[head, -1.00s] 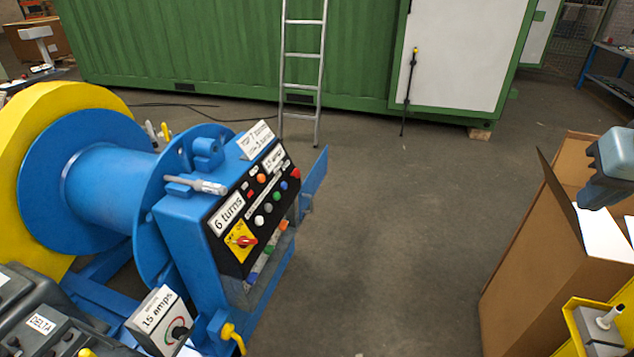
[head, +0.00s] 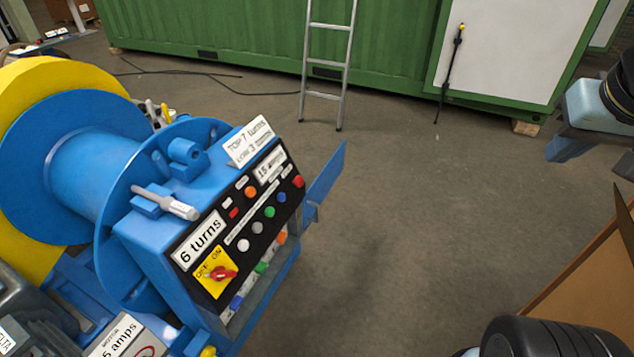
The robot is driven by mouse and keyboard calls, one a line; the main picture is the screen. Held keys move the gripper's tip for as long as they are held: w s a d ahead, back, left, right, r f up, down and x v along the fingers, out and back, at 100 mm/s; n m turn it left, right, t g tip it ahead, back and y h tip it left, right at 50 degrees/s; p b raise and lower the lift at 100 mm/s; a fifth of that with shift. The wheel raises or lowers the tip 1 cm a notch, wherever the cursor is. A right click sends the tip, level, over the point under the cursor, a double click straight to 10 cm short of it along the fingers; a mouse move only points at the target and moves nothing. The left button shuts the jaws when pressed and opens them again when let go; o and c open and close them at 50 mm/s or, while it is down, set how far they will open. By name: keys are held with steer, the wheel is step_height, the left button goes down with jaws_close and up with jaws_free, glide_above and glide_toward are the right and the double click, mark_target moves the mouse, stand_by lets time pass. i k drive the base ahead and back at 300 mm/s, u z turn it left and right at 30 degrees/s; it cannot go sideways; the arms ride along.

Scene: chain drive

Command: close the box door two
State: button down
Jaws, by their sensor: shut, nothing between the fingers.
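A blue control box (head: 150,235) stands at the left-centre of the head view, its black sloped panel facing right. A flat blue door (head: 328,182) stands out from the far right end of the box and looks open, its free edge pointing up and right. No number marks it in the picture. Its hinge side is partly hidden by the box.
A blue cable drum (head: 95,165) with a yellow rim adjoins the box at left. A ladder (head: 327,60) leans on a green container (head: 215,35) behind. A brown cardboard box (head: 590,270) stands at right. The floor (head: 400,240) between is clear.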

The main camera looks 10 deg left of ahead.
mark_target(321, 186)
steer(key=u, duration=0.15)
steer(key=i, duration=1.3)
steer(key=u, duration=0.15)
